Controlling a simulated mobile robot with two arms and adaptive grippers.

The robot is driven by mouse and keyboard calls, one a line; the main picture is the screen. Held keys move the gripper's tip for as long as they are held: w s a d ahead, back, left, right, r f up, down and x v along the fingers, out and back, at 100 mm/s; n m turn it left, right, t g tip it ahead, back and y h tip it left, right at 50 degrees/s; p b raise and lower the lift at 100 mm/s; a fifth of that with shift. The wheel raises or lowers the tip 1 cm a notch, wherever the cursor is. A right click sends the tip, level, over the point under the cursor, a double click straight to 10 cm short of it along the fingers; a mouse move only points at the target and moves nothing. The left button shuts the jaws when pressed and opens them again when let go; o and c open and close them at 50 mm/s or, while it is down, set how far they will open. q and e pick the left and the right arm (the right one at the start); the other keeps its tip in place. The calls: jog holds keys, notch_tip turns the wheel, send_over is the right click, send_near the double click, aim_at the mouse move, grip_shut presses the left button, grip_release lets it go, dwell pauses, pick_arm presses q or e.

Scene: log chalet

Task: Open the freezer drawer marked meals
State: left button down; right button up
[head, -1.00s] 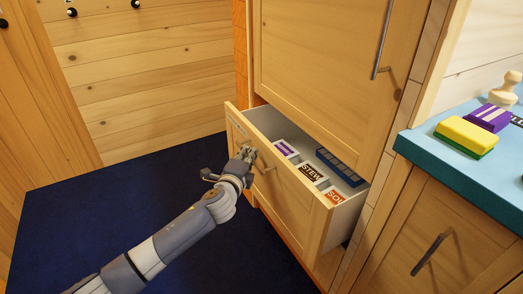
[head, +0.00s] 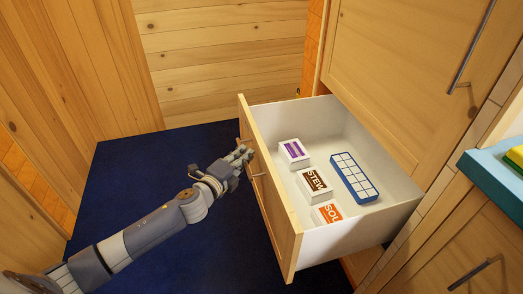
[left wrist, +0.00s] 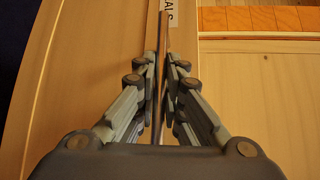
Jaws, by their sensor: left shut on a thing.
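The wooden freezer drawer (head: 278,215) stands pulled far out of the cabinet, its white inside exposed. A white label ending in "ALS" (left wrist: 170,13) shows on its front in the left wrist view; the rest of the word is hidden. My left gripper (head: 243,155) is shut on the drawer's metal bar handle (head: 258,174), which also runs between the fingers in the left wrist view (left wrist: 159,60). My right gripper is not in view.
Inside lie a purple-labelled box (head: 294,153), a STEW box (head: 314,184), an orange-labelled box (head: 328,212) and a blue-and-white tray (head: 354,178). A closed cabinet door (head: 405,70) is above. A blue countertop (head: 490,175) stands right. Dark blue floor (head: 150,190) is clear at left.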

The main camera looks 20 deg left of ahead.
pick_arm(q)
jog(key=shift+s+a+f, duration=0.1)
jog(key=shift+s+a, duration=0.7)
jog(key=shift+a, duration=0.25)
jog(key=c, duration=1.7)
grip_release()
jog(key=shift+s+a+r, duration=0.3)
jog(key=shift+s, duration=1.65)
jog(key=shift+s+a+r, duration=0.3)
jog(key=shift+s, duration=1.65)
jog(key=shift+s+a+r, duration=0.3)
jog(key=shift+s, duration=1.65)
